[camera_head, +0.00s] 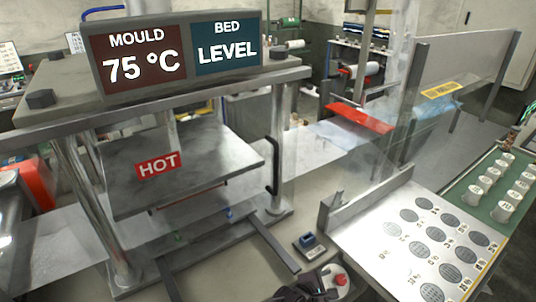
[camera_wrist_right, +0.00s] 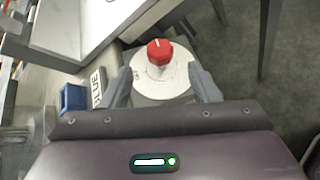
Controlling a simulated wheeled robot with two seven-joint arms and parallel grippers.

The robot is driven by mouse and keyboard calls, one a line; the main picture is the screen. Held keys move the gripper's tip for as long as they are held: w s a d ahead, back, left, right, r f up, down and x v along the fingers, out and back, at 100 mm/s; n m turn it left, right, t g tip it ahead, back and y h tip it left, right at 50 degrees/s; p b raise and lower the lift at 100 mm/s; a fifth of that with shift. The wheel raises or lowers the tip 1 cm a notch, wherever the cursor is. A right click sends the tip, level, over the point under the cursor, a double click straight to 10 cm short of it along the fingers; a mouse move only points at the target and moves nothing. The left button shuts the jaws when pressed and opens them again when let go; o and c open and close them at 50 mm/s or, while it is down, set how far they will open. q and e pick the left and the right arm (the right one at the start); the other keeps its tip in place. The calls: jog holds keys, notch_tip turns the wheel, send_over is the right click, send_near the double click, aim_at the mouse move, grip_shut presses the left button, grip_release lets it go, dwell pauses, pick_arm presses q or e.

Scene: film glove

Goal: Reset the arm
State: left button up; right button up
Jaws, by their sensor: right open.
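My right gripper (camera_head: 318,286) is at the bottom edge of the head view, a dark shape beside a red knob (camera_head: 340,280). In the right wrist view the gripper (camera_wrist_right: 162,86) is open, its two grey fingers apart. The red knob (camera_wrist_right: 160,50) stands on a round white disc (camera_wrist_right: 176,76), which shows between and beyond the fingers. I cannot tell whether the fingers touch the disc. My left gripper is not in view.
A press with a HOT plate (camera_head: 190,165) and a sign reading MOULD 75 °C and BED LEVEL (camera_head: 180,52) stands left. A small blue block (camera_head: 307,239) sits on the bench. A white panel with dark ovals (camera_head: 420,240) and a green tray with white cups (camera_head: 478,205) lie right.

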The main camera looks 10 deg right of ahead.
jog(key=s+a+r+m+g+y, duration=0.1)
jog(key=s+a+r+m+y, duration=0.35)
jog(key=s+r+m, duration=0.35)
jog(key=s+a+r+m+g+y, duration=0.1)
jog(key=s+a+r+m+y, duration=0.2)
jog(key=s+r+m+y, duration=0.55)
jog(key=s+f+n+g+h+b, duration=0.1)
jog(key=s+f+b, duration=0.15)
jog(key=f, duration=1.65)
jog(key=s+f+n+h+b, duration=0.1)
jog(key=f+b, duration=0.2)
jog(key=f, duration=1.5)
jog(key=s+d+f+b, duration=0.1)
jog(key=s+f, duration=0.8)
jog(key=f, duration=0.1)
jog(key=s+d+f+g+b, duration=0.1)
jog(key=s+d+f+b, duration=0.1)
jog(key=s+f, duration=0.8)
jog(key=shift+s+d+f+h, duration=0.25)
jog(key=shift+s+f+h, duration=0.05)
jog(key=shift+f, duration=0.4)
